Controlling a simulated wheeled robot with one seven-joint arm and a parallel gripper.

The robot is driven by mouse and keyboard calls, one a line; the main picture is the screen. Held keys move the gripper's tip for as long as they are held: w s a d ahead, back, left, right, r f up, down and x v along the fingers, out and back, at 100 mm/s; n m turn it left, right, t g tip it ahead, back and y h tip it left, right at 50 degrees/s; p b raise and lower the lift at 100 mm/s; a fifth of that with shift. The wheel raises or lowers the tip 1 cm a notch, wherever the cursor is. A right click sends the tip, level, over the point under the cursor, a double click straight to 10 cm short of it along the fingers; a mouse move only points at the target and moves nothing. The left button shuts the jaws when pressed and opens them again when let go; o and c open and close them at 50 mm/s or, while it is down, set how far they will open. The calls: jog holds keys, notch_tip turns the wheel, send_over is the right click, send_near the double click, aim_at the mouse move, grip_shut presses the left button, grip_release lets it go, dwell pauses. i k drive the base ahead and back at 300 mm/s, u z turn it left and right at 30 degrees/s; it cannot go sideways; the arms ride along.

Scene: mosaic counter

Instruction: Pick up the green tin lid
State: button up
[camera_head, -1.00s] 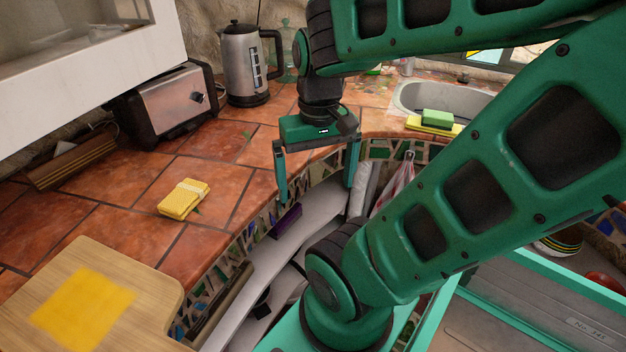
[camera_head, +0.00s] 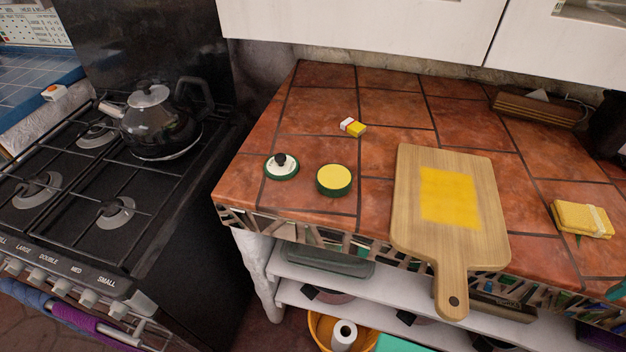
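The green tin lid (camera_head: 281,168) lies on the terracotta-tiled counter near its left front edge. It is a round disc with a green rim, a whitish top and a black knob standing up in the middle. Just right of it, apart from it, stands a low round green tin (camera_head: 334,181) with a yellow top or content. My gripper is not in view now; only a small teal piece shows at the right edge, too little to tell what it is.
A wooden cutting board (camera_head: 408,215) with a yellow patch lies right of the tin, its handle over the front edge. A small yellow-and-white block (camera_head: 353,127) lies behind. A yellow sponge (camera_head: 582,218) lies at right. A stove with a kettle (camera_head: 158,124) is at left.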

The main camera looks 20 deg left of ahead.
aim_at(280, 166)
jog(key=u, duration=1.1)
